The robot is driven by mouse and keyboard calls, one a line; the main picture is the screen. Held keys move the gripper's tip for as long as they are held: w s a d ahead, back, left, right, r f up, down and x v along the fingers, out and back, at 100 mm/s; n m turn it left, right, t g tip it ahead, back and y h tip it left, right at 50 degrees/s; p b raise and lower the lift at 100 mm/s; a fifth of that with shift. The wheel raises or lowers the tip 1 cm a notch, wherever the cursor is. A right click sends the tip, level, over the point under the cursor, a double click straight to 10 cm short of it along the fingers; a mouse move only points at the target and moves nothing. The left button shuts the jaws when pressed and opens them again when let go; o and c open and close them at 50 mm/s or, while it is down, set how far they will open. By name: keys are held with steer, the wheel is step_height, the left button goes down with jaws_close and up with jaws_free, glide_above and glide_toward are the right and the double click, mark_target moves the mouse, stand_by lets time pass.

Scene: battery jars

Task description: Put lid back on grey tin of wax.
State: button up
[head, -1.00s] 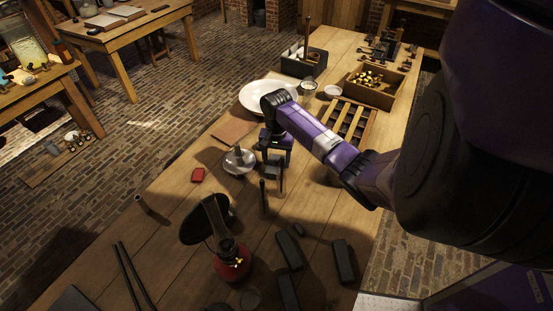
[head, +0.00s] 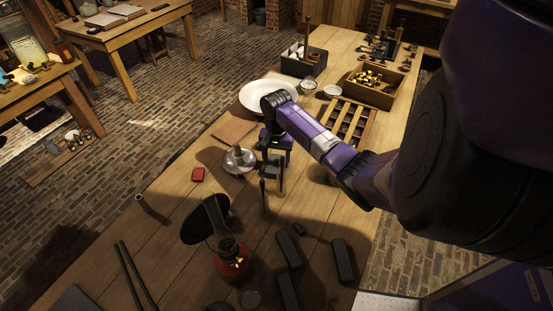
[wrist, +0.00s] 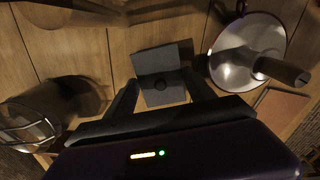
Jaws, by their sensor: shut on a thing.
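My gripper (head: 276,160) hangs low over the middle of the bench, its fingers pointing down. In the wrist view, its two dark fingers close in on a dark grey angular piece (wrist: 155,60) with flat faces and a small dark round mark. In the head view, this piece (head: 274,178) shows just under the fingers. I cannot tell whether it is the lid or part of a stand, or whether it touches the bench. A small dark grey round object (head: 250,299) at the near edge may be the tin. No tin or lid is clearly recognisable.
A white dish with an upright post (head: 239,160) stands close left of my gripper. A red-based lamp (head: 231,264) and several dark blocks (head: 290,249) lie nearer. A white bowl (head: 262,97), a slotted wooden rack (head: 350,122) and a brass-filled box (head: 372,88) are farther back.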

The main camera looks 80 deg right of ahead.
steer(key=o, duration=1.7)
steer(key=shift+r+p, duration=1.2)
steer(key=shift+r, duration=2.3)
steer(key=shift+c, duration=0.3)
jaws_close()
